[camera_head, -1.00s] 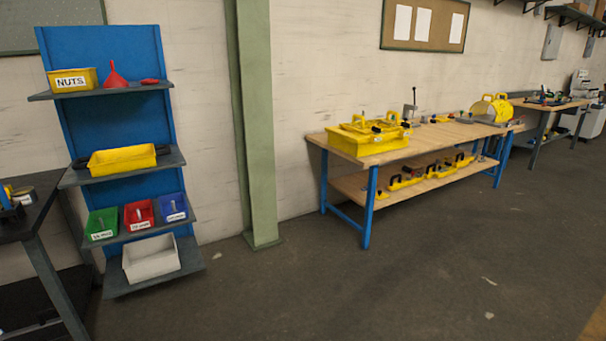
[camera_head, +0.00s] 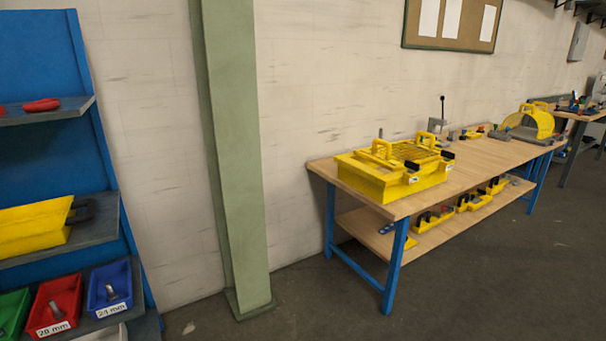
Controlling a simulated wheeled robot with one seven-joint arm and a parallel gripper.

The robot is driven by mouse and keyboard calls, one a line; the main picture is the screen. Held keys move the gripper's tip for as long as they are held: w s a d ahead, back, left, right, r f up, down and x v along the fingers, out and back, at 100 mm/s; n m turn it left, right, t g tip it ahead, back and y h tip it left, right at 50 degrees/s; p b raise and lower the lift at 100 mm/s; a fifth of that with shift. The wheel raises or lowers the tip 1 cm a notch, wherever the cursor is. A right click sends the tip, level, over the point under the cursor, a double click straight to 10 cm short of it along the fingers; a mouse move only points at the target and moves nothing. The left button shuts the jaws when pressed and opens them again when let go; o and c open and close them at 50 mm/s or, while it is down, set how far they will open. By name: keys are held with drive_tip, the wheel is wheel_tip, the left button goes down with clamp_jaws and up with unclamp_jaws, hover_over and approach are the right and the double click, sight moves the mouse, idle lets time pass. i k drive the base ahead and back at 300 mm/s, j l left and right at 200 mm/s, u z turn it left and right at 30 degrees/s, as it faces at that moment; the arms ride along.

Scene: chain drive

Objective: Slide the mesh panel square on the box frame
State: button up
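The yellow box frame (camera_head: 378,186) stands on the left end of the wooden workbench. A yellow mesh panel (camera_head: 415,150) with upright handles lies on top of it. From this distance I cannot tell whether the panel sits square on the frame. Small black parts show at the right side of the box. My gripper is not in view.
The wooden workbench (camera_head: 465,177) has blue legs and a lower shelf with several yellow parts. A green column (camera_head: 236,150) stands left of it. A blue shelf rack (camera_head: 55,130) with bins is at the far left. The dark floor (camera_head: 490,280) before the bench is clear.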

sight(404, 145)
drive_tip(key=i, duration=3.5)
drive_tip(key=u, duration=0.15)
